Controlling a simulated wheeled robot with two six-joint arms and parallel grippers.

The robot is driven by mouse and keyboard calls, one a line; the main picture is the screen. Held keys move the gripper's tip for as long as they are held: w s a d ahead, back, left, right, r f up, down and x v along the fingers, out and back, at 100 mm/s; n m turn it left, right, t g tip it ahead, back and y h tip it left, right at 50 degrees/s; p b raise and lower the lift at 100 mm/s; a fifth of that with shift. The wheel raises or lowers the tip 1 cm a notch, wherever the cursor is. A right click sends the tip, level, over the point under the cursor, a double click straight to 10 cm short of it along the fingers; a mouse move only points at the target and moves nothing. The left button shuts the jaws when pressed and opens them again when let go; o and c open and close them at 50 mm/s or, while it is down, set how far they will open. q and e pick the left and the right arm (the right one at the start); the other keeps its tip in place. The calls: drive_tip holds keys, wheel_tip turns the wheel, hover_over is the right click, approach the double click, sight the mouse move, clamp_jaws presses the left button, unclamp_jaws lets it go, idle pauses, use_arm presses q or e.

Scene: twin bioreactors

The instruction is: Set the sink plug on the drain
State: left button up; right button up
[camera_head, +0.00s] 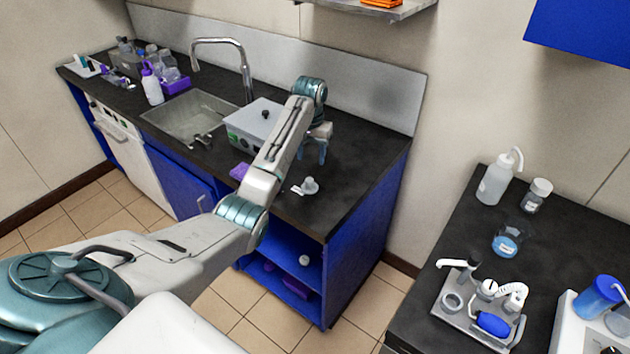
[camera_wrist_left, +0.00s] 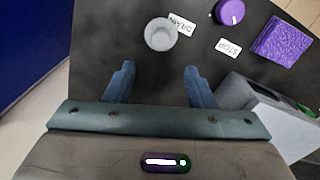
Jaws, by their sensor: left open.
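A grey round piece (camera_head: 310,186) stands on the dark counter, near its front edge at the right end. The wrist view shows this grey piece (camera_wrist_left: 160,34) touching or beside a white label reading DRAIN (camera_wrist_left: 182,25). A purple round piece with a white mark (camera_wrist_left: 230,12) lies near a label reading STOP (camera_wrist_left: 228,48); I cannot tell for certain which piece is the plug. The purple round piece is not visible in the head view. My left gripper (camera_head: 315,152) is open and empty above the counter; in the wrist view its fingers (camera_wrist_left: 157,82) point toward the grey piece. My right gripper is not in view.
A white-grey box (camera_head: 258,117) and a purple sponge (camera_head: 239,171) are left of my left gripper. The steel sink (camera_head: 187,117) with its tap (camera_head: 245,70) lies farther left. The counter's right end is mostly bare. A second dark bench (camera_head: 440,235) at right holds bottles and a tray.

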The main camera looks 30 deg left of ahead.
sight(310, 179)
use_arm(q)
drive_tip(key=f, duration=0.1)
drive_tip(key=s+f, duration=0.1)
drive_tip(key=shift+f+p, duration=0.35)
drive_tip(key=shift+f, duration=0.3)
wheel_tip(310, 179, down, 5)
drive_tip(key=shift+w+d+r+p, duration=0.1)
drive_tip(key=shift+r+p, duration=0.1)
drive_tip(key=shift+p, duration=0.95)
drive_tip(key=shift+f, duration=0.4)
drive_tip(key=shift+c, duration=0.7)
clamp_jaws()
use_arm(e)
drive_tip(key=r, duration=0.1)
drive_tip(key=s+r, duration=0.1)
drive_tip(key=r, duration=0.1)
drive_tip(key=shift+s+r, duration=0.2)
